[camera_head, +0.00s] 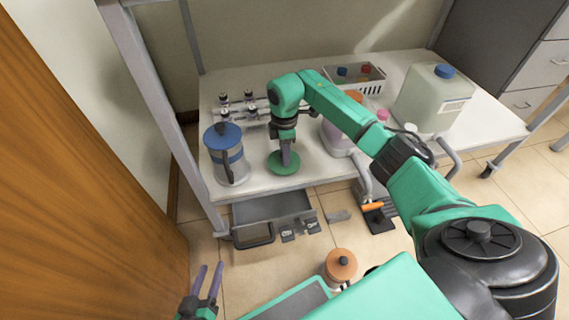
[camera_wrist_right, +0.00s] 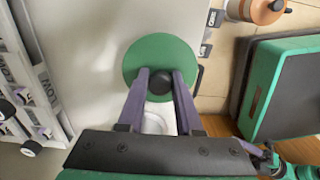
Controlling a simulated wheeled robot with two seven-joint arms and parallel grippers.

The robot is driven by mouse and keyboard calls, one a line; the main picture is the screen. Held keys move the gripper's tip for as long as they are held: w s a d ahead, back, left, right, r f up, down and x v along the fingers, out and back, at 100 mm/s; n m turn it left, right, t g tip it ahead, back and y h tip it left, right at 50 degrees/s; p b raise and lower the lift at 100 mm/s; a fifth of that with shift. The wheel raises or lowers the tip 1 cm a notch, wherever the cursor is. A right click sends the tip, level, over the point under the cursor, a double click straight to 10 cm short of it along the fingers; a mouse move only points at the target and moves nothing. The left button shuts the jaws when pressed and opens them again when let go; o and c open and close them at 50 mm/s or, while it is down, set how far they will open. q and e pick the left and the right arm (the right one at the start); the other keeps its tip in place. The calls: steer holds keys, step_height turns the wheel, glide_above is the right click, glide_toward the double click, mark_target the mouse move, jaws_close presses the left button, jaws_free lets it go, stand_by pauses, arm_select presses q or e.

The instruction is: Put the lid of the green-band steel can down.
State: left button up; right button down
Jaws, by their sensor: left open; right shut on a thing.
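The green round lid (camera_head: 284,165) with a black knob is in my right gripper (camera_head: 287,158). In the right wrist view the two fingers of the right gripper (camera_wrist_right: 160,82) are shut on the knob, and the green lid (camera_wrist_right: 150,58) lies flat beyond them. The lid is at or just above the white tabletop near its front edge; I cannot tell whether it touches. I cannot make out a green-band steel can; a pale round shape (camera_wrist_right: 158,121) shows partly behind the fingers. My left gripper (camera_head: 208,282) is open and empty, low at the front left.
A steel can with a blue lid (camera_head: 225,137) stands left of the green lid. A rack with small vials (camera_head: 240,110) is behind. An orange-lidded can (camera_head: 341,265) is in front, below.

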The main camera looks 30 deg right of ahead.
step_height(320, 180, down, 2)
steer(key=shift+f+b, duration=0.25)
steer(key=shift+b, duration=0.05)
steer(key=shift+f, duration=0.1)
arm_select(q)
steer(key=shift+f, duration=0.65)
arm_select(e)
steer(key=c, duration=0.6)
jaws_free()
step_height(320, 180, up, 12)
steer(key=p, duration=0.5)
steer(key=shift+r, duration=0.2)
arm_select(q)
steer(key=shift+g, duration=0.4)
step_height(320, 180, up, 6)
steer(key=shift+f, duration=0.1)
